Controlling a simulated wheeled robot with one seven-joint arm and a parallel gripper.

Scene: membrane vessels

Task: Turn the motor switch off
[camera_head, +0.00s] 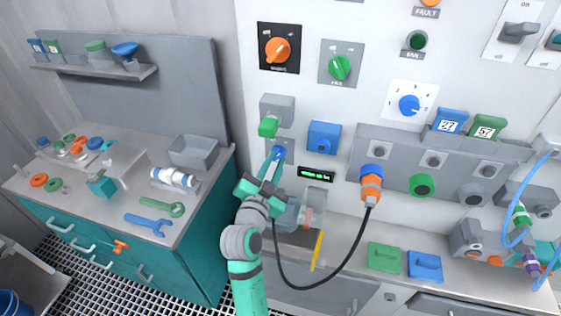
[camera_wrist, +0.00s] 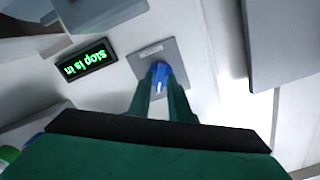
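The motor switch is a blue knob (camera_wrist: 160,72) on a grey square plate (camera_wrist: 177,53) in the wrist view. The plate's label reads MOTOR and appears upside down. The knob also shows in the head view (camera_head: 279,152), low on the panel under a green-handled grey box. My gripper (camera_wrist: 161,82) is at the knob, with one finger on each side. The fingertips appear closed against it. They hide part of the knob, and its exact pointer position is hard to read. In the head view, my gripper (camera_head: 272,164) reaches up to the knob from below.
A small display (camera_wrist: 87,61) beside the switch has green text, which seems to read "Stop is in". A blue box (camera_head: 324,136) and an orange plug (camera_head: 371,187) with a black cable are to the right. Orange (camera_head: 277,50) and green (camera_head: 340,67) knobs are above.

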